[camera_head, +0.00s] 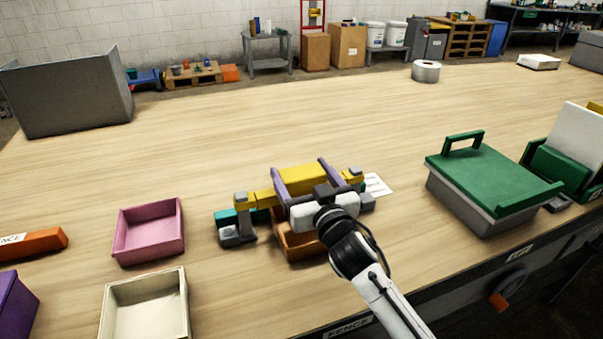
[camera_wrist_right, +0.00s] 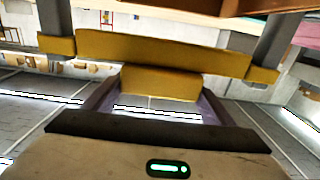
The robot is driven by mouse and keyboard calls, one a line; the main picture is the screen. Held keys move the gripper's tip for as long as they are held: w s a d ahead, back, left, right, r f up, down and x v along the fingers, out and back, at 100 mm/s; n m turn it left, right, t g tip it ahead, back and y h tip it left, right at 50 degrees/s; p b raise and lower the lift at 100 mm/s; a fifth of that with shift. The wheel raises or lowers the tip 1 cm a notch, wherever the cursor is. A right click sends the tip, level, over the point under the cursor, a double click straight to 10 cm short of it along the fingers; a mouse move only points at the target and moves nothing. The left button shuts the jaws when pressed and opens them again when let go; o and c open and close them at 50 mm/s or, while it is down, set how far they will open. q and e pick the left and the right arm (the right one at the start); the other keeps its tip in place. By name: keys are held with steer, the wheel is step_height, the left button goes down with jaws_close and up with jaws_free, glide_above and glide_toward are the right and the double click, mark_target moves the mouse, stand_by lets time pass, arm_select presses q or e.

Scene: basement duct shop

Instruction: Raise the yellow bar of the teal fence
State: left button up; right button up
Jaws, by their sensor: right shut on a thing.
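The teal fence (camera_head: 225,215) stands near the middle of the table, with a grey post at each end and teal showing low down. Its yellow bar (camera_head: 262,198) runs across between the posts; it also shows in the wrist view (camera_wrist_right: 160,48). My right gripper (camera_head: 301,180) reaches in from the front, its purple fingers either side of the bar's broad yellow middle piece. It is shut on that piece, seen between the fingers in the wrist view (camera_wrist_right: 160,82). My wrist hides part of the fence's right side. My left gripper is not in view.
An orange-brown tray (camera_head: 296,252) sits under the bar. A pink tray (camera_head: 148,232) and a cream tray (camera_head: 146,305) stand to the left. A grey box with a green lid (camera_head: 490,180) stands to the right. The table behind the fence is mostly clear.

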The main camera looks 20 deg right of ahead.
steer(key=shift+r, duration=0.4)
steer(key=o, duration=1.4)
steer(key=shift+o, duration=0.5)
steer(key=shift+f, duration=0.1)
steer(key=s, duration=1)
steer(key=shift+s+d+b, duration=0.15)
steer(key=shift+d+b, duration=0.05)
steer(key=shift+b, duration=0.2)
